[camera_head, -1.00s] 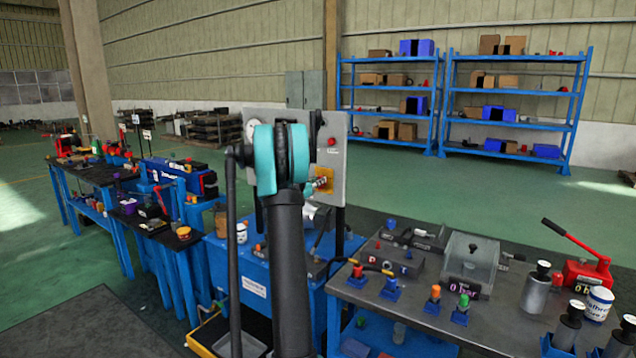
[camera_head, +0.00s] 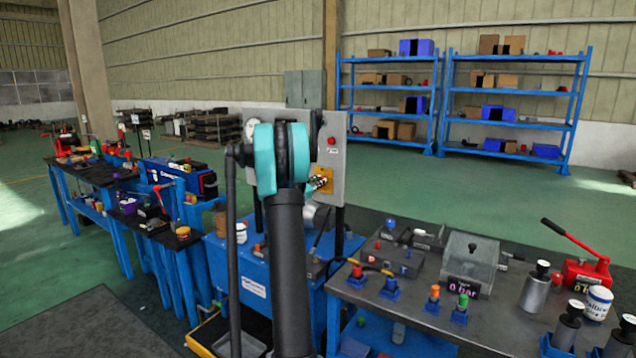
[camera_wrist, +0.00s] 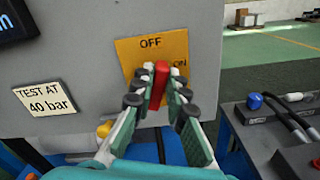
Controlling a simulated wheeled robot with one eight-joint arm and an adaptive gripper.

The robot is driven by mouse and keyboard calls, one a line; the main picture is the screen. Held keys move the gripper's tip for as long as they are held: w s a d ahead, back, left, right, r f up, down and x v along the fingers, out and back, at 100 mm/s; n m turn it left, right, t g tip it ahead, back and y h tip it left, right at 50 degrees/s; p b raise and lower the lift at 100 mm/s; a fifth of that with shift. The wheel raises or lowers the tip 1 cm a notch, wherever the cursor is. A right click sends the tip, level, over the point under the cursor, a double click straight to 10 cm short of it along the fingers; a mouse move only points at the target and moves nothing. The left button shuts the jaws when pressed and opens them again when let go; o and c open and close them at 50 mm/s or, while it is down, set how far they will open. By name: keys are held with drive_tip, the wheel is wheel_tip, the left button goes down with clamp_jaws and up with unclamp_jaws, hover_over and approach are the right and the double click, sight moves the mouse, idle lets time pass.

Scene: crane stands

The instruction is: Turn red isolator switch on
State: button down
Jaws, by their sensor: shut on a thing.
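The red isolator switch (camera_wrist: 160,84) is a red handle on a yellow plate (camera_wrist: 125,52) marked OFF at the top and ON at the right. The plate is on a grey panel (camera_wrist: 75,65); in the head view the yellow plate (camera_head: 326,174) is on the right part of the panel. In the wrist view the handle stands nearly upright, tilted slightly, its top below OFF. My gripper (camera_wrist: 160,95) is shut on the handle, one finger on each side. The fingers hide the lower part of the handle and plate. In the head view my arm covers much of the panel.
A label (camera_wrist: 45,99) reads TEST AT 40 bar on the panel's left. A red button (camera_head: 332,141) sits above the plate. A workbench (camera_head: 400,312) with fittings, hoses and a red hand pump (camera_head: 588,270) stands at the right.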

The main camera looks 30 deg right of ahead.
drive_tip(key=m, duration=0.4)
drive_tip(key=f+m, duration=0.1)
drive_tip(key=m, duration=0.4)
drive_tip(key=s+m, duration=0.1)
drive_tip(key=m, duration=0.3)
drive_tip(key=shift+d+f+m, duration=0.2)
drive_tip(key=shift+f+m, duration=0.1)
drive_tip(key=shift+f, duration=0.05)
idle(0.3)
drive_tip(key=c, duration=1.5)
unclamp_jaws()
drive_tip(key=shift+c, duration=0.2)
drive_tip(key=v, duration=1.2)
